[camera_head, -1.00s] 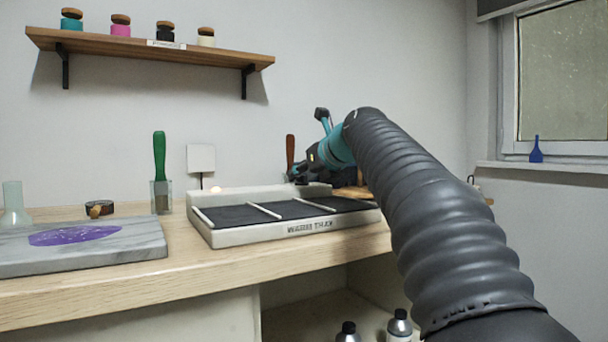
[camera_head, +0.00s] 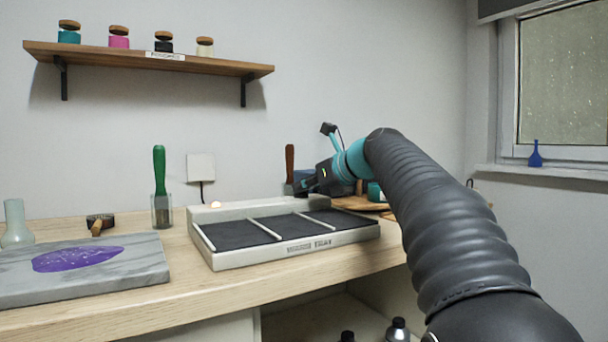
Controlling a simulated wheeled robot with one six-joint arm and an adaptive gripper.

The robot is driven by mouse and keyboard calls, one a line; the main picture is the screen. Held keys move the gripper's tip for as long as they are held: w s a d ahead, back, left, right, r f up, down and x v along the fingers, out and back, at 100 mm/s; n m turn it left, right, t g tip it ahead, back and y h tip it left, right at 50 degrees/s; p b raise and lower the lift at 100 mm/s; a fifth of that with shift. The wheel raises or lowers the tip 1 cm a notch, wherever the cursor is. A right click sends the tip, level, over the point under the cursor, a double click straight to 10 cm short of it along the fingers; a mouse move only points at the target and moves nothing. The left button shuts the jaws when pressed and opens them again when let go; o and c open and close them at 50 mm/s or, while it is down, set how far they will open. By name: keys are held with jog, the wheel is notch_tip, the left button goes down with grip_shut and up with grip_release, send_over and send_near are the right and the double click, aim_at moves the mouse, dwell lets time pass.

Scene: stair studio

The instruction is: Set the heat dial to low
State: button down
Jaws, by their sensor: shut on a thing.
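The warmer (camera_head: 330,242) is a pale slab with dark panels split by light strips and a label on its front. A raised ledge (camera_head: 250,207) runs along its back, with a small glowing light (camera_head: 216,205) at its left. My gripper (camera_head: 300,188) is at the right end of this ledge, low over it, reaching in from the right. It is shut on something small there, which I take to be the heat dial. The dial itself and its setting are hidden behind the fingers.
A marble slab (camera_head: 140,270) with a purple patch lies at the left. A green-handled tool (camera_head: 159,170) stands in a glass, and a brown handle (camera_head: 289,160) rises behind my gripper. A shelf (camera_head: 150,60) with jars hangs above.

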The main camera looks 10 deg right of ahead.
jog(key=n+g+y+p, duration=0.1)
jog(key=p, duration=0.1)
jog(key=n+g+y+p, duration=0.1)
jog(key=p, duration=0.1)
jog(key=n+g+y+p, duration=0.1)
jog(key=p, duration=0.1)
jog(key=shift+w+d+r+n, duration=0.2)
jog(key=shift+d+r+n, duration=0.05)
jog(key=shift+r+n, duration=0.15)
jog(key=n+g+y, duration=0.1)
jog(key=n+g+y+p, duration=0.1)
jog(key=shift+w+f+n+g, duration=0.1)
jog(key=shift+f+n+g, duration=0.2)
jog(key=shift+f, duration=0.1)
jog(key=shift+f+n+g+y, duration=0.1)
jog(key=shift+n+g+y, duration=0.3)
jog(key=shift+n+g, duration=0.8)
jog(key=shift+g, duration=0.4)
jog(key=c, duration=1.2)
grip_release()
jog(key=shift+d, duration=0.1)
